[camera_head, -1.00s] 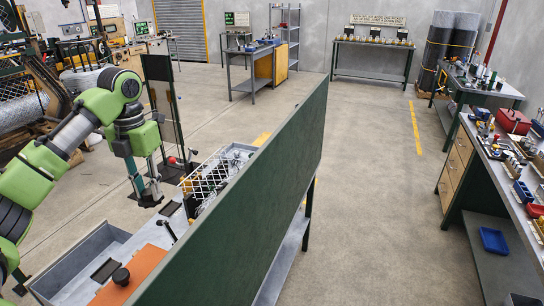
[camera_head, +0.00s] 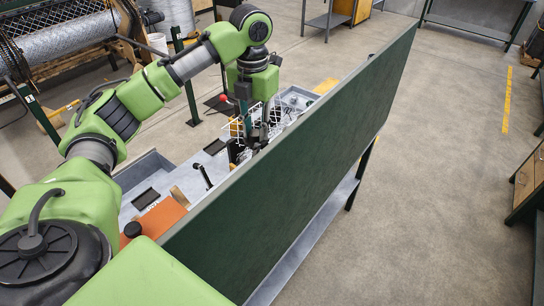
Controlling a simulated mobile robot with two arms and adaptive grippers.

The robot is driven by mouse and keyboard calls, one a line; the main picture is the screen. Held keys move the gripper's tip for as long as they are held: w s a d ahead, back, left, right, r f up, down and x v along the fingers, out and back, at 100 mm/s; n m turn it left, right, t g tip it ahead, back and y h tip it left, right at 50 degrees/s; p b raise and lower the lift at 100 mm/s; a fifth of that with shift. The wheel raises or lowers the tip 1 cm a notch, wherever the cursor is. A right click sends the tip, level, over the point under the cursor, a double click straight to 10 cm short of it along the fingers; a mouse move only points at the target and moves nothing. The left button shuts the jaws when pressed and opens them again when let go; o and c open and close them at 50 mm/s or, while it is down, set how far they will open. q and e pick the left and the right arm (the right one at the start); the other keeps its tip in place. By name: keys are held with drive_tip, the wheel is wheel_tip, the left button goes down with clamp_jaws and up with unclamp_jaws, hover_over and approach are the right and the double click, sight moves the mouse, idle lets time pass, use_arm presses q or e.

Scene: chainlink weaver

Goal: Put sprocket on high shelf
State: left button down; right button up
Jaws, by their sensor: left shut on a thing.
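My left gripper (camera_head: 255,138) reaches down over the bench behind the green panel, beside the white wire basket (camera_head: 283,112). Its fingers are shut on a small dark thing, partly hidden by the fingers and the panel edge. I cannot tell whether that thing is the sprocket. No other sprocket can be made out. No high shelf can be clearly picked out in this view. My right gripper is not in view.
The tall dark green panel (camera_head: 300,165) stands along the bench's near side. A grey tray (camera_head: 146,172) and an orange block (camera_head: 160,217) lie on the bench. Wire mesh rolls (camera_head: 75,45) stand at the back left. The floor (camera_head: 440,150) at right is clear.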

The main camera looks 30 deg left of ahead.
use_arm(q)
drive_tip(key=f, duration=0.1)
drive_tip(key=d+f, duration=0.2)
drive_tip(key=shift+w, duration=0.25)
drive_tip(key=shift+d+f, duration=0.3)
drive_tip(key=shift+f, duration=0.15)
drive_tip(key=f, duration=0.1)
drive_tip(key=d+f, duration=0.1)
drive_tip(key=f, duration=0.2)
drive_tip(key=shift+s+d+f, duration=0.1)
drive_tip(key=shift+d, duration=0.2)
drive_tip(key=shift+f, duration=0.2)
drive_tip(key=shift+a, duration=0.15)
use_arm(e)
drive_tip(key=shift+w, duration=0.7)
use_arm(q)
drive_tip(key=c, duration=1.7)
unclamp_jaws()
drive_tip(key=shift+f, duration=0.1)
